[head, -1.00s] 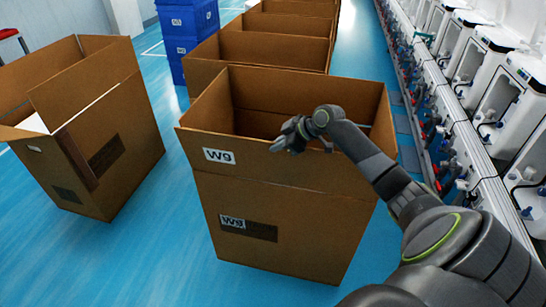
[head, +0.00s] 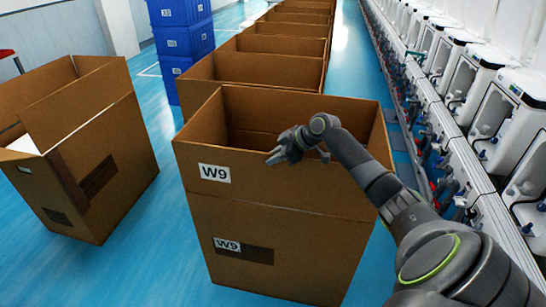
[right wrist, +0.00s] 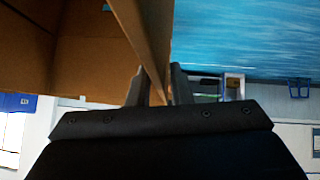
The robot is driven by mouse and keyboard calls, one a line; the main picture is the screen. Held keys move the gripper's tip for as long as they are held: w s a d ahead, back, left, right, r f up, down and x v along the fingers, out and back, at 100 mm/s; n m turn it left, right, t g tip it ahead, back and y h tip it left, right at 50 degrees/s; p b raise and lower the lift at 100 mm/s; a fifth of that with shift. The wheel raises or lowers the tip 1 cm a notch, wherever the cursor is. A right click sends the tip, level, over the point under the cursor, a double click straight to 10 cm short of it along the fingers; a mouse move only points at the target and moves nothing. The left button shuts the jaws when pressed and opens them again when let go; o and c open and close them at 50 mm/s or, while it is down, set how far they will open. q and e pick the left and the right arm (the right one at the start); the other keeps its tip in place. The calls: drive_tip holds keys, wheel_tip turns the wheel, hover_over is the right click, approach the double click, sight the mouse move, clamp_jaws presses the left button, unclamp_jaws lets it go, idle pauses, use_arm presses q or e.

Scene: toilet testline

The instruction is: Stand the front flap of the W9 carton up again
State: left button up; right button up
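The W9 carton (head: 300,260) is a tall brown open-topped box in the middle of the head view. Its front flap (head: 255,185), with a white W9 label, rises above the crease and looks about upright. A second W9 label is on the front wall below. My right gripper (head: 272,157) is at the flap's top edge. In the right wrist view the flap's edge (right wrist: 152,35) runs between the two fingers (right wrist: 160,90), which look closed on it. The exact contact is partly hidden. My left gripper is out of view.
Another open carton (head: 110,165) stands at the left, with floor between. More cartons (head: 265,70) line up behind W9, and blue crates (head: 182,40) are stacked at the back left. A line of white toilet units (head: 500,100) runs along the right.

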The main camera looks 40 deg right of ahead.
drive_tip(key=shift+o, duration=0.8)
drive_tip(key=shift+f, duration=0.1)
drive_tip(key=b+v, duration=0.2)
drive_tip(key=v, duration=1.5)
drive_tip(key=shift+w+r+b, duration=0.2)
drive_tip(key=shift+r+b, duration=0.15)
drive_tip(key=shift+b, duration=0.05)
